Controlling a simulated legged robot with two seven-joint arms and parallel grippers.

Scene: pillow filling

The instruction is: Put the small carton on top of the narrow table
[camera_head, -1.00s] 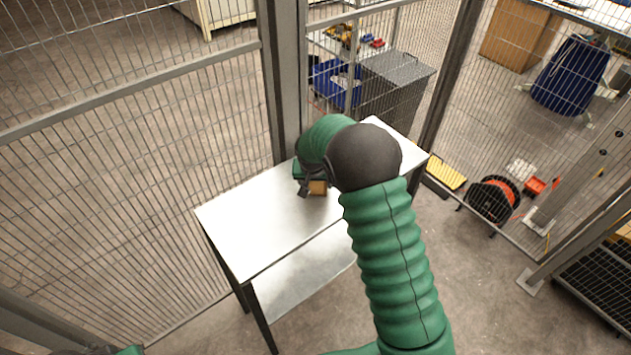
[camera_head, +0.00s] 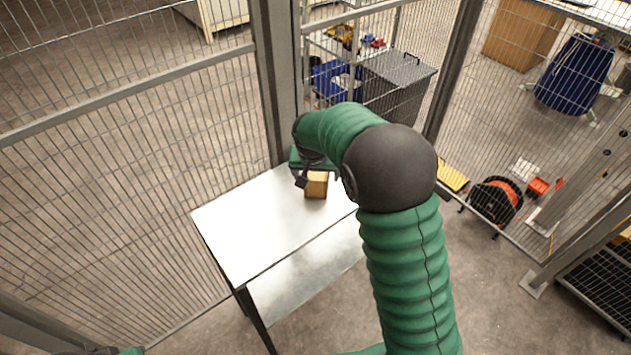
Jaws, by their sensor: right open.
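The small carton (camera_head: 317,185) is a brown box resting on the top of the narrow table (camera_head: 250,226), towards its far right part. The table has a pale metal top, a lower shelf and dark legs. My right gripper (camera_head: 302,182) is open, at the left side of the carton and very close to it. I cannot tell whether a finger still touches the carton. My right arm hides the right end of the table. Of my left arm only a small green and dark part shows at the bottom left edge; its gripper is not visible.
Wire mesh fence panels and a grey post (camera_head: 274,80) stand right behind the table. Beyond the fence are a grey bin (camera_head: 394,84), a blue crate and an orange cable reel (camera_head: 495,200). The floor in front of the table is clear.

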